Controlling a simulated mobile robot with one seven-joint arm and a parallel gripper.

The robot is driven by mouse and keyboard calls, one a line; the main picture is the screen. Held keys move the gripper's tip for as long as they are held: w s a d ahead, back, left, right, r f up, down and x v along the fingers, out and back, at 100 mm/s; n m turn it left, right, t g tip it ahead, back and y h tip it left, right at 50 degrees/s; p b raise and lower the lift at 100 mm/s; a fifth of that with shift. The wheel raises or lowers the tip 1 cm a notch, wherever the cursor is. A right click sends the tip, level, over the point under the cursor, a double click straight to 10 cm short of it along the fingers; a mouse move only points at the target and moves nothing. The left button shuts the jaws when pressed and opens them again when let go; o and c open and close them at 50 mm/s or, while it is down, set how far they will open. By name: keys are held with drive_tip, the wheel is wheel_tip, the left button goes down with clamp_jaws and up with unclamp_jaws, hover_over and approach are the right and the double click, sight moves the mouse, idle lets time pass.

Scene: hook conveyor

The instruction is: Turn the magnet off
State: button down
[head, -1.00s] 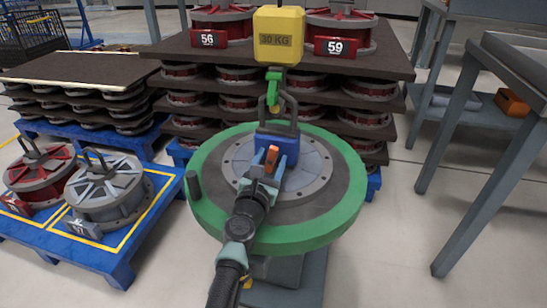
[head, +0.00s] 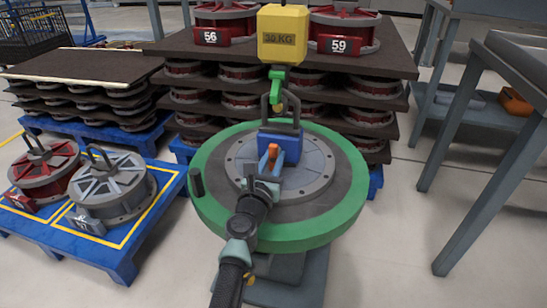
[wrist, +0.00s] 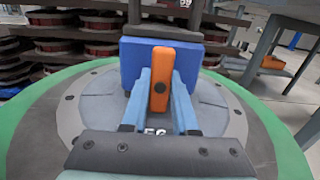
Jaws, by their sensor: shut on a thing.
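The magnet is a blue block (head: 290,147) with a dark handle on top. It sits on the grey metal disc (head: 312,174) in the middle of the green-rimmed round table (head: 350,205). An orange lever (wrist: 161,78) stands nearly upright on the magnet's near face. My gripper (head: 268,172) is shut on this lever, with its light blue fingers (wrist: 158,95) on either side of it. The green hook (head: 278,82) hangs below the yellow 30 KG hoist block (head: 282,35), at the handle's top. I cannot tell whether the hook bears any load.
Behind stands a stack of dark boards (head: 395,62) with red and grey wheel parts between them. A blue pallet (head: 120,255) at left holds a red part (head: 45,172) and a grey part (head: 112,187). A grey bench (head: 480,125) stands at right. Floor is clear between table and bench.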

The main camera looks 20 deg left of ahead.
drive_tip(key=c, duration=0.7)
unclamp_jaws()
drive_tip(key=s+p, duration=0.7)
drive_tip(key=s, duration=0.5)
drive_tip(key=shift+r, duration=0.1)
drive_tip(key=shift+s, duration=0.45)
